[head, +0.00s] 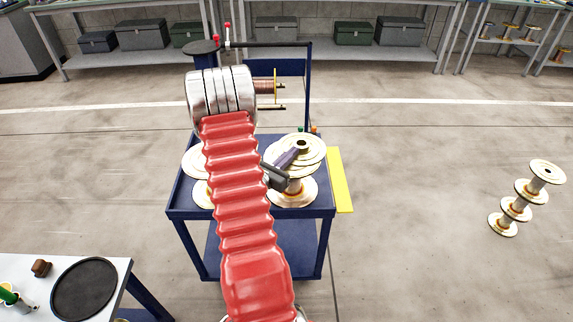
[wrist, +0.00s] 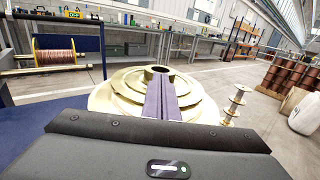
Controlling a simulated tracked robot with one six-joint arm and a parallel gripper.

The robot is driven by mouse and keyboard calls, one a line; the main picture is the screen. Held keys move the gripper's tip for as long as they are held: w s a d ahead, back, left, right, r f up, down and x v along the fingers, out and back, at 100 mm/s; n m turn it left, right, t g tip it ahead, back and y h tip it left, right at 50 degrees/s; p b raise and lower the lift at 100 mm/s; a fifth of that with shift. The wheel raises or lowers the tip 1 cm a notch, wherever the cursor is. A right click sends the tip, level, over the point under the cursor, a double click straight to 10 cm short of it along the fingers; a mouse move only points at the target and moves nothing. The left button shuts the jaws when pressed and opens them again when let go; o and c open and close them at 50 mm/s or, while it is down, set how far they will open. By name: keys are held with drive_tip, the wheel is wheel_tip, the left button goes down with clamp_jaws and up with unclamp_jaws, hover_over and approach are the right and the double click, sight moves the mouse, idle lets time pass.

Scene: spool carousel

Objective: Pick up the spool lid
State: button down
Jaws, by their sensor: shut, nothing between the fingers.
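The spool lid appears to be the gold stepped disc with a raised central hub (head: 312,146) on top of the right spool on the blue cart. In the wrist view the disc (wrist: 118,82) lies straight ahead, its middle partly covered by my fingers. My gripper (head: 296,151) is over the near left side of the disc, with its tips close to the hub. In the wrist view my gripper (wrist: 160,82) has its two purple fingers together with nothing between them. Whether the fingertips touch the disc cannot be told.
The blue cart (head: 176,207) also bears another gold spool (head: 192,163), partly hidden behind my red-sleeved arm. A blue post frame with a copper wire spool (head: 265,87) stands at its back. A yellow flap (head: 340,180) sticks out right. Stacked spools (head: 530,190) stand on the floor farther right.

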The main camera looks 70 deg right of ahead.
idle(0.4)
drive_tip(key=v, duration=1.4)
drive_tip(key=s+a+r+m+g+y, duration=0.1)
drive_tip(key=a+r+m+g+y, duration=0.2)
drive_tip(key=a+r+m+y, duration=0.5)
drive_tip(key=w+a+r+m+t+y, duration=0.2)
drive_tip(key=a+r+t+y, duration=0.1)
drive_tip(key=a, duration=0.9)
drive_tip(key=w+a+r+m+t+y, duration=0.2)
drive_tip(key=a+r+t, duration=0.3)
drive_tip(key=a, duration=0.7)
drive_tip(key=w+a+r+m+t+y, duration=0.2)
drive_tip(key=w+a+r+t+y, duration=0.2)
drive_tip(key=a, duration=0.8)
drive_tip(key=shift+w+a+r+m+t, duration=0.2)
drive_tip(key=shift+a+m+t, duration=0.2)
drive_tip(key=shift+t, duration=0.4)
